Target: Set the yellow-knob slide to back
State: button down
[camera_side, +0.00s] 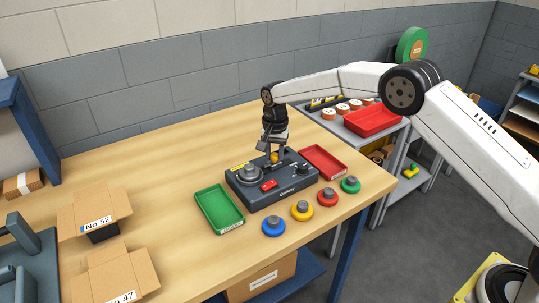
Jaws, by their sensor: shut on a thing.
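The dark stacker box (288,192) sits near the front right of the wooden table. Its yellow slide knob (274,158) is at the back part of its top. My gripper (272,156) reaches down from above and is shut on the yellow knob, which is partly hidden by the fingers. The slide's track and its exact position along it are too small to make out.
A green tray (219,211) lies left of the box and a red tray (323,161) lies right of it. Blue (273,227), yellow (302,211), red (327,197) and green (351,185) knobbed discs line the front. The table behind is clear.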

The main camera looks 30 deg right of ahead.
aim_at(283, 164)
jog(key=shift+d, duration=1.45)
jog(key=shift+c, duration=1.8)
grip_release()
jog(key=shift+r, duration=0.15)
notch_tip(283, 164, up, 8)
jog(key=shift+f, duration=0.2)
jog(key=shift+s, duration=0.1)
